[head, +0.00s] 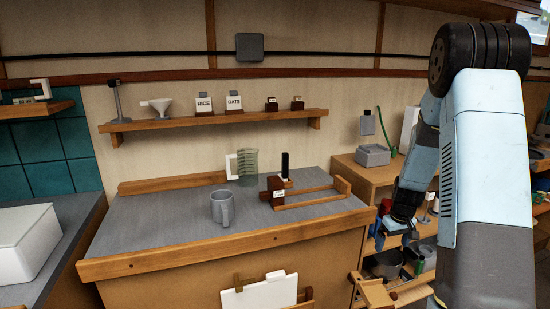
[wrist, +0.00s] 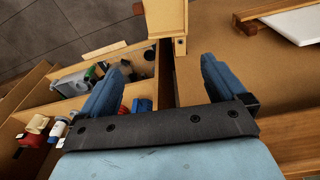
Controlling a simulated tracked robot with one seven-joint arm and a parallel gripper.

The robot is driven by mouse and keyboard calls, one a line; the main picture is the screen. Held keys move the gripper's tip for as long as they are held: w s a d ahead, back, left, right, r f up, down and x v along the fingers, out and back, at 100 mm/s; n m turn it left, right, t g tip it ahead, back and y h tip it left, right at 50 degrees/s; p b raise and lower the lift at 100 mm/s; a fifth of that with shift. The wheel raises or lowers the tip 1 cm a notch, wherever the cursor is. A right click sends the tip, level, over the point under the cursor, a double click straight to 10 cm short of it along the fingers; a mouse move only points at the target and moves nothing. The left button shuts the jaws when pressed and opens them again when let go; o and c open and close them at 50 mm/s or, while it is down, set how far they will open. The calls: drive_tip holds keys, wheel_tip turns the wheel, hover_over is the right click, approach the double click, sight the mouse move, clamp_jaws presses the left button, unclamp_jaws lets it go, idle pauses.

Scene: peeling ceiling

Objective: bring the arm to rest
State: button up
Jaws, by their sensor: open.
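My gripper (wrist: 165,66) is open in the wrist view, with its two blue fingers spread wide and nothing between them. In the head view my arm is raised at the right and its lower part hangs down beside the right end of the counter (head: 160,234). The end of my arm there is small and dark, and its fingers are hard to make out. In the wrist view the gripper is above a shelf unit (wrist: 75,108) and the counter's brown front panel (wrist: 225,45).
A grey mug (head: 222,207), a clear ribbed cup (head: 247,167) and a wooden stand (head: 310,198) are on the counter. A wall shelf (head: 215,123) holds a funnel and labelled RICE and OATS holders. Shelves with several small items crowd the right. The counter's left part is clear.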

drive_tip(key=s+a+r+t, duration=0.1)
drive_tip(key=s+a+r, duration=0.25)
drive_tip(key=r, duration=0.45)
drive_tip(key=s+a+r+m, duration=0.1)
drive_tip(key=s+a+r, duration=0.25)
drive_tip(key=r, duration=0.35)
drive_tip(key=s+a+r+t, duration=0.1)
drive_tip(key=s+a+r, duration=0.25)
drive_tip(key=r, duration=0.45)
drive_tip(key=s+a+r+t, duration=0.1)
drive_tip(key=s+r, duration=0.3)
drive_tip(key=s, duration=0.5)
drive_tip(key=s+a+r+m+t, duration=0.1)
drive_tip(key=s+a+r, duration=0.3)
drive_tip(key=s, duration=0.6)
drive_tip(key=shift+s+a+r, duration=0.2)
drive_tip(key=shift+s+r, duration=0.05)
drive_tip(key=shift+r, duration=0.1)
drive_tip(key=shift+c, duration=0.5)
